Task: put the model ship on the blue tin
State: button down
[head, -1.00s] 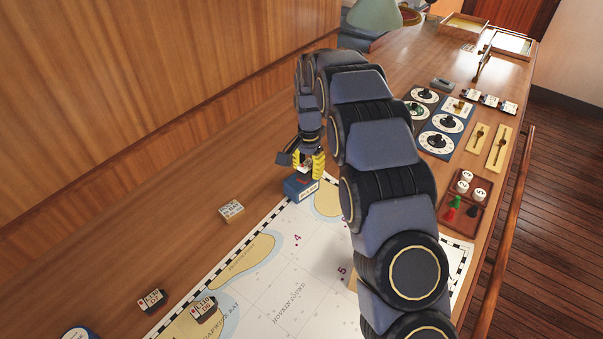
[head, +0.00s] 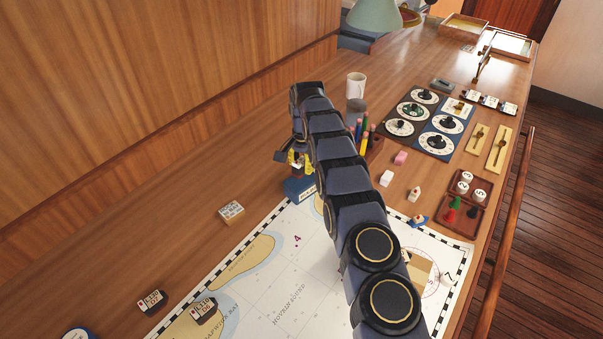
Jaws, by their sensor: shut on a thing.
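The blue tin (head: 299,190), a small block-like box with a pale label on its front, stands at the far left edge of the chart. My gripper (head: 298,164), with yellow finger pads, points down right above the tin. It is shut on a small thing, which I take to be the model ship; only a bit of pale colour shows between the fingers. The arm and fingers hide most of it. I cannot tell whether it touches the tin's top.
The chart (head: 285,270) covers the near table. Pencils (head: 362,133) and a white mug (head: 356,86) stand behind my arm. Erasers, a small blue piece (head: 419,221) and a brown tray (head: 484,204) lie to the right.

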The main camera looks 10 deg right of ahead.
aim_at(301, 180)
jog(key=shift+w+f, duration=0.25)
jog(key=shift+f, duration=1.65)
jog(key=c, duration=0.9)
grip_release()
jog(key=shift+f, duration=0.1)
jog(key=shift+o, duration=0.2)
